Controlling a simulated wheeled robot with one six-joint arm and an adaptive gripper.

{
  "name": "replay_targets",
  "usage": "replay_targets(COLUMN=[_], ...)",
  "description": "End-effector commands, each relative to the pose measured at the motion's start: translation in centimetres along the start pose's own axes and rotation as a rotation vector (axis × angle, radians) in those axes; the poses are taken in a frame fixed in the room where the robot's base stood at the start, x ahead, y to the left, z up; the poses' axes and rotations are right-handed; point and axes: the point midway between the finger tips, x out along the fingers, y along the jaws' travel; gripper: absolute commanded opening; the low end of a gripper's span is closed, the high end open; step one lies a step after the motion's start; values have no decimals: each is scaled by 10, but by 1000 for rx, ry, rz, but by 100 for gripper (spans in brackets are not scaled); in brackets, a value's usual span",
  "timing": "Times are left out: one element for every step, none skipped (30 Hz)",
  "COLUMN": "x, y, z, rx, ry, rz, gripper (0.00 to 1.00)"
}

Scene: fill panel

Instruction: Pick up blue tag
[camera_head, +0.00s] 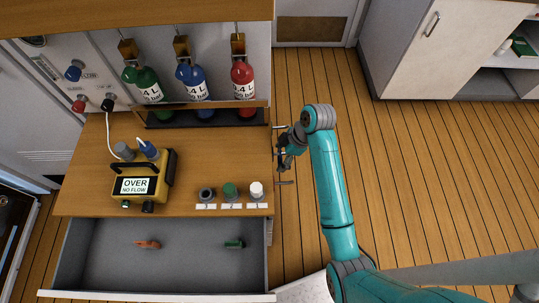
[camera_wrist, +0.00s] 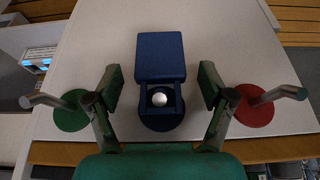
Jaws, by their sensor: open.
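The blue tag (camera_wrist: 160,57) shows in the wrist view as a blue block at a central peg with a round silver end (camera_wrist: 159,99), above a blue disc (camera_wrist: 161,117) on a pale panel. My gripper (camera_wrist: 162,88) is open, with one finger on each side of the tag's lower part and a gap on both sides. In the head view my gripper (camera_head: 284,158) is beside the right side of the wooden bench. The tag cannot be made out there.
Metal pegs stick out by a green disc (camera_wrist: 70,110) on the left and a red disc (camera_wrist: 251,109) on the right. The bench (camera_head: 90,185) holds a yellow device (camera_head: 146,178), with an open drawer (camera_head: 190,270) below. Floor to the right is clear.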

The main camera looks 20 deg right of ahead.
Motion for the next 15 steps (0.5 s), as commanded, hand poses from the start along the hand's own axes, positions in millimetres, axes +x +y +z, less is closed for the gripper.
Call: replay_targets(x=[3,4,5,6,6,6,6,6,6,6,6,6,6,6,6], y=[-2,-4,-5,-5,-5,-5,-5,-5,-5,-5,-5,-5,-5,-5,-5], z=[4,6,8,8,9,9,9,9,9,9,9,9,9,9,9], rx=[1,0,-1,-1,-1,-1,-2,-2,-2,-2,-2,-2,-2,-2,-2], ry=[0,0,0,0,0,0,0,0,0,0,0,0,0,0,0], rz=[-1,-1,-1,-1,-1,0,0,0,0,0,0,0,0,0,0], gripper=[81,81,81,81,81,81,81,81,81,81,81,74,66,59,49])
